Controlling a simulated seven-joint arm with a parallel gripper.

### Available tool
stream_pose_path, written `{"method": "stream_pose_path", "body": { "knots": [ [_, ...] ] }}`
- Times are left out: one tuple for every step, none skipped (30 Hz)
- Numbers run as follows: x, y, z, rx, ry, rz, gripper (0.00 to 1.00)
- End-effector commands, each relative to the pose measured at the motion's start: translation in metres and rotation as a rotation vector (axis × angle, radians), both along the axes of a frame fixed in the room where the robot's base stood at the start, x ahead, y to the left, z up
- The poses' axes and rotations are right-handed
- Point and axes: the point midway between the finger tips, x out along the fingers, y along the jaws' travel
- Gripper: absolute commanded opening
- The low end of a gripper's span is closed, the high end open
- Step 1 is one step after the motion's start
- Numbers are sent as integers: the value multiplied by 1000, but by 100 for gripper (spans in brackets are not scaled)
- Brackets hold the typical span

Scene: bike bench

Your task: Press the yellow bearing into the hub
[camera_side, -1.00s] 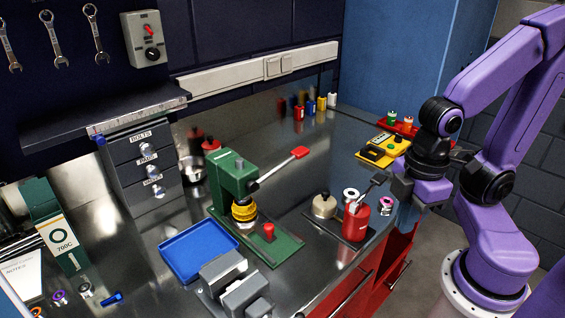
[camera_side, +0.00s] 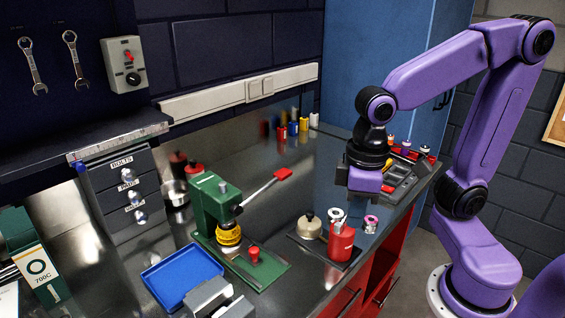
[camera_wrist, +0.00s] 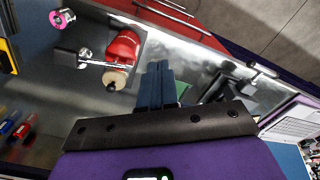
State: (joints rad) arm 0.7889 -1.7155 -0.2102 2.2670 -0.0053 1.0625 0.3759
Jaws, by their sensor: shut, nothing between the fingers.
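The yellow bearing (camera_side: 228,235) is a ribbed yellow ring under the head of the green press (camera_side: 211,207). The press lever ends in a red grip (camera_side: 283,174) and points up to the right. I cannot tell a hub apart beneath the bearing, or whether the bearing touches one. My gripper (camera_side: 365,195) is right of the press, well apart from it, above the bench's right part; its fingers are hardly visible there. In the wrist view its dark blue fingers (camera_wrist: 159,82) are together and empty. The press is largely out of that view.
A red tool (camera_side: 341,242) and a brass-coloured weight (camera_side: 308,227) stand on a dark plate between press and gripper. A pink-rimmed part (camera_side: 371,223) is beside them. A blue tray (camera_side: 181,276) and grey vise (camera_side: 215,299) are in front of the press. Bench behind the lever is fairly clear.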

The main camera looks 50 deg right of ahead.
Motion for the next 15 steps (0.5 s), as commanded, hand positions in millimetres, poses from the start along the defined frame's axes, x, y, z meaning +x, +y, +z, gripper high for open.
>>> {"method": "stream_pose_path", "body": {
  "knots": [
    [14,4,7,0,0,-97,0],
    [21,6,12,1,0,-157,0],
    [31,7,17,0,1,-239,0],
    [38,9,21,-1,2,-298,0],
    [46,9,26,-1,2,-359,0],
    [55,10,31,-2,2,-440,0],
    [63,11,35,-2,2,-501,0],
    [70,11,40,-2,3,-561,0],
    [80,11,45,-3,2,-642,0],
    [87,11,49,-3,3,-702,0],
    [94,10,53,-4,2,-762,0],
    [103,9,59,-3,2,-844,0],
    [110,8,63,-5,2,-904,0],
    [117,7,67,-5,2,-966,0],
    [126,5,72,-5,2,-1046,0]
  ]
}}
